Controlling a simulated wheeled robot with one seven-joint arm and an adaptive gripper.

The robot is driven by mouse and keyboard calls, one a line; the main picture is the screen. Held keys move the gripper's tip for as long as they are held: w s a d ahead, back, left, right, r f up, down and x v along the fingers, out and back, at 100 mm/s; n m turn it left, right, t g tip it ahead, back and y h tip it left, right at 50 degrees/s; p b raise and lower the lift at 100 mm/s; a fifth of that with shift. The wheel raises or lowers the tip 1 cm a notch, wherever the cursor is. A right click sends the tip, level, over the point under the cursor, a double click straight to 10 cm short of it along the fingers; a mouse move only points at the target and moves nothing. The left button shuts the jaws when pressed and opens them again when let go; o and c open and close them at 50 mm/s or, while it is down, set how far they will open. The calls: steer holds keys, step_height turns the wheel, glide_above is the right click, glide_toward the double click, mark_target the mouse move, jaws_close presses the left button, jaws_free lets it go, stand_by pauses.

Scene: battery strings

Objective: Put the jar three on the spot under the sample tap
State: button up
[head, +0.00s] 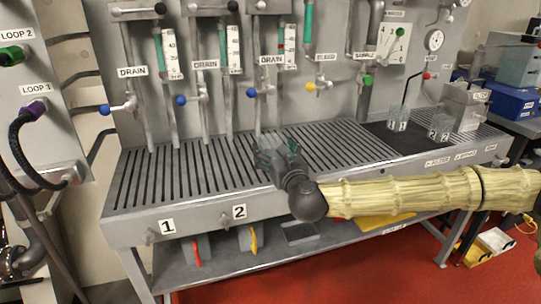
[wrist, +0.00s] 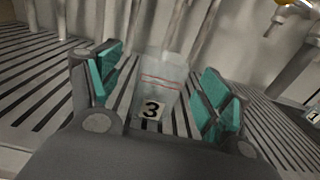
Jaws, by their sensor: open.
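Jar three (wrist: 160,85) is a clear glass jar with a red line and a black "3" label. It stands upright on the slatted bench top (head: 150,175). In the wrist view it is between the teal-padded fingers of my gripper (wrist: 160,95), which are open with a gap on both sides. In the head view my gripper (head: 275,152) is low over the middle of the bench and mostly hides the jar. The sample tap (head: 368,80) has a green knob and is on the back panel, to the right, above a dark mat (head: 405,138).
Jars one (head: 398,118) and two (head: 440,125) stand on the right, on or beside the dark mat. A grey metal box (head: 465,105) is beyond them. Drain valves with blue knobs (head: 181,100) and a yellow-knobbed bleed valve (head: 312,87) line the back panel. The left slats are clear.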

steer(key=shift+d+r+x, duration=0.15)
steer(key=shift+x, duration=1.2)
steer(key=shift+d+r+x, duration=0.15)
steer(key=shift+x, duration=1.25)
steer(key=shift+c, duration=0.2)
steer(key=c, duration=1.2)
steer(key=shift+o, duration=0.2)
steer(key=shift+r, duration=0.1)
